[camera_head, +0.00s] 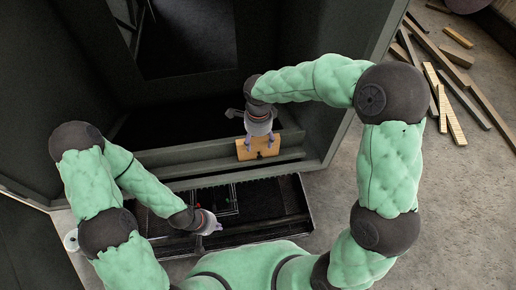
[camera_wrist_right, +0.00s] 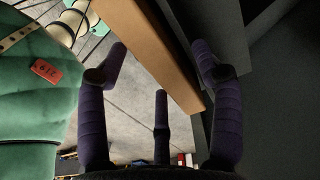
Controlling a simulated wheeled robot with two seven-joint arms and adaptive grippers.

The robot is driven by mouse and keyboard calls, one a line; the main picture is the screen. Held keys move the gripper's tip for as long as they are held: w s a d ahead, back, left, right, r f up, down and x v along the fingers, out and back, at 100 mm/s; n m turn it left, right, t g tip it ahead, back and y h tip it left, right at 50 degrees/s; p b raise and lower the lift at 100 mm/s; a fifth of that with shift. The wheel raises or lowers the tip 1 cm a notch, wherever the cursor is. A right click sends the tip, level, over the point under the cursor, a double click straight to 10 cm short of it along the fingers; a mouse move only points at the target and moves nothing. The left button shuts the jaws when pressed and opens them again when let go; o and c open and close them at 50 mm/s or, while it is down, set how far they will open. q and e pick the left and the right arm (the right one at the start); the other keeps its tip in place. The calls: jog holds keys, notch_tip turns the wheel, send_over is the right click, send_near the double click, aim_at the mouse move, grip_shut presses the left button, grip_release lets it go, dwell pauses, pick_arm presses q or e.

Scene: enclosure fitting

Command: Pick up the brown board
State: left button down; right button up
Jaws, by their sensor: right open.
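The brown board (camera_head: 243,152) stands at the front lip of the dark enclosure in the head view, near the centre. My right gripper (camera_head: 260,138) is over its top edge, with purple fingers reaching down around it. In the right wrist view the board (camera_wrist_right: 150,45) runs diagonally between the spread fingers of the right gripper (camera_wrist_right: 160,60). The fingers look open, and I cannot tell whether any touches the board. My left gripper (camera_head: 214,227) is low over the dark tray, away from the board; its fingers are too small to read.
The dark enclosure (camera_head: 330,120) rises behind and around the board. A long black tray (camera_head: 308,205) with small parts lies in front of it. Loose wooden strips (camera_head: 472,95) lie on the concrete floor at the right. Floor between them and my right arm is clear.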

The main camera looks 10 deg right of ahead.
dwell(0.3)
grip_shut()
dwell(0.3)
